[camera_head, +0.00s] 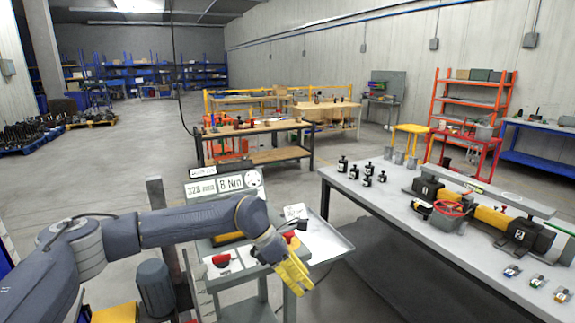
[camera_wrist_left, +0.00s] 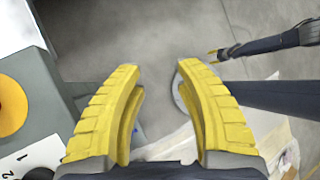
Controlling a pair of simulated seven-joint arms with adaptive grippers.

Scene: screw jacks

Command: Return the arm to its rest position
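My left arm (camera_head: 180,228) comes in from the left in the head view and reaches over a grey stand. My left gripper (camera_head: 297,280) has yellow fingers that point down and to the right, beside the stand's tray. In the left wrist view, the left gripper (camera_wrist_left: 160,75) is open, with a clear gap and nothing between its fingers. The right gripper is not in the head view.
The stand carries signs (camera_head: 222,186) reading "328 mm" and "8 Nm", a red button (camera_head: 221,260) and a metal tray (camera_head: 325,240). A grey workbench (camera_head: 375,200) at right holds several black bottle-like parts and a screw-jack assembly (camera_head: 480,215). Open floor lies behind the arm.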

